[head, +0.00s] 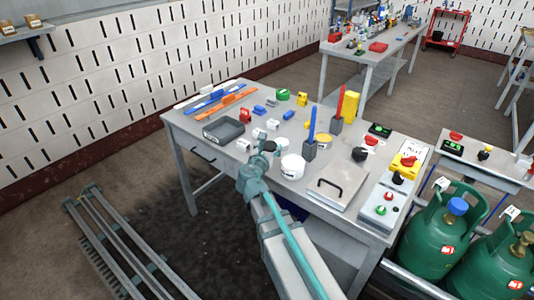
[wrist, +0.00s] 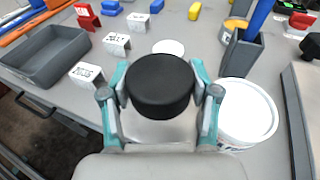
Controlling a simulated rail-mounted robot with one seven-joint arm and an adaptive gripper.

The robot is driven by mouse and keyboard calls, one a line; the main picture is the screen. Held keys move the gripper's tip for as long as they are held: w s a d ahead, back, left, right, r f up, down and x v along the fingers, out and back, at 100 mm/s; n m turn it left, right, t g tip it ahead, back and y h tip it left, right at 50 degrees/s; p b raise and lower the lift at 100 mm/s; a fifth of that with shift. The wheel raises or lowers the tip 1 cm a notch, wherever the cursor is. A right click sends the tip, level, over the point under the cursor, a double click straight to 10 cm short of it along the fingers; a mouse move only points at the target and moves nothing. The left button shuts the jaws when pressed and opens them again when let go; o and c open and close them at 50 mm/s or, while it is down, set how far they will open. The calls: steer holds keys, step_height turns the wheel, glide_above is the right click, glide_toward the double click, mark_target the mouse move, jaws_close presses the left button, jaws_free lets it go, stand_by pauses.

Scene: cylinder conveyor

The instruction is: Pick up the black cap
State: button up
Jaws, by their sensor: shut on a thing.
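The black cap (wrist: 160,84) is a short round disc held between the two teal fingers of my gripper (wrist: 160,100) in the wrist view. The fingers touch it on its left and right sides. In the head view my gripper (head: 262,155) is over the front part of the grey table, with the dark cap (head: 268,146) at its tip, partly hidden by the fingers. The cap appears to be above the table top, but its exact height is hard to tell.
A white tub (wrist: 245,112) stands close to the right of my gripper. A grey tray (wrist: 48,56) and small white labelled blocks (wrist: 88,74) are to the left. A silver plate with a handle (head: 338,184) lies right.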

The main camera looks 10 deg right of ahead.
steer(key=s+r+b, duration=0.3)
steer(key=s+b, duration=0.5)
steer(key=b, duration=0.2)
steer(key=shift+r, duration=0.4)
steer(key=s+r+b, duration=0.1)
steer(key=s+b, duration=0.1)
steer(key=b, duration=0.6)
steer(key=shift+r+b, duration=0.15)
steer(key=shift+b, duration=0.2)
